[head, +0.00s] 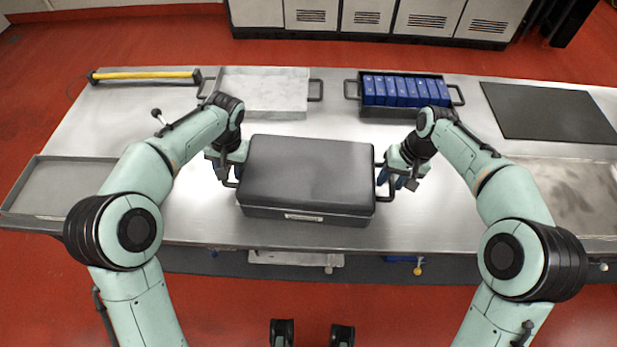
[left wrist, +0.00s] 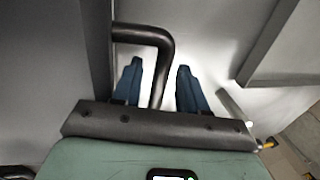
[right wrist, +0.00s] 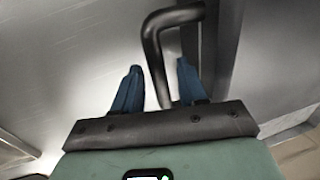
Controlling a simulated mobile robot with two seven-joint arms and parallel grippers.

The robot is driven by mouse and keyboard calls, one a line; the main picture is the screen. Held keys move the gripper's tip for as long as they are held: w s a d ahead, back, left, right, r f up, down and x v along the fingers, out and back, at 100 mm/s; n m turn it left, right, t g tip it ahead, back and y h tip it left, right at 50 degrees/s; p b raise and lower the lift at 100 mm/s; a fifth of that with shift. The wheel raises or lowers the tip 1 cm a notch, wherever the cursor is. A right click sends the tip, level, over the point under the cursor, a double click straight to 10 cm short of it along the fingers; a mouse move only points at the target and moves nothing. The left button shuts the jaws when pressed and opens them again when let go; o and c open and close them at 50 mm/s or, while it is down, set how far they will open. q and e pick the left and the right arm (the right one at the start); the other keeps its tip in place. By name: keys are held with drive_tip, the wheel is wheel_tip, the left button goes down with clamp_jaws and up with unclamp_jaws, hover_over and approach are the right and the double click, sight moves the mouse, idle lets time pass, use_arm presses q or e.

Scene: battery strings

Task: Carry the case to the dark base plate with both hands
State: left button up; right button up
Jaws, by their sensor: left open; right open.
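The dark grey case (head: 308,172) lies closed in the middle of the steel table, with a bar handle at each end. The dark base plate (head: 548,112) lies flat at the table's back right. My left gripper (head: 222,176) is at the case's left end. In the left wrist view its blue fingers (left wrist: 158,85) stand open on either side of the left handle (left wrist: 155,40). My right gripper (head: 392,182) is at the right end. In the right wrist view its blue fingers (right wrist: 160,85) stand open with the right handle (right wrist: 155,45) between them.
Behind the case stand a pale tray (head: 265,95) and a dark tray holding several blue cells (head: 405,92). A yellow bar (head: 145,75) lies at the back left. A shallow grey tray (head: 55,185) sits at the left end.

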use_arm(q)
drive_tip(key=shift+f, duration=0.25)
use_arm(e)
drive_tip(key=shift+f, duration=0.25)
use_arm(q)
clamp_jaws()
use_arm(e)
clamp_jaws()
idle(0.8)
use_arm(q)
drive_tip(key=shift+w+r, duration=0.15)
drive_tip(key=shift+r, duration=0.1)
use_arm(e)
drive_tip(key=shift+w+a+r, duration=0.1)
drive_tip(key=shift+w+r, duration=0.05)
drive_tip(key=shift+r, duration=0.15)
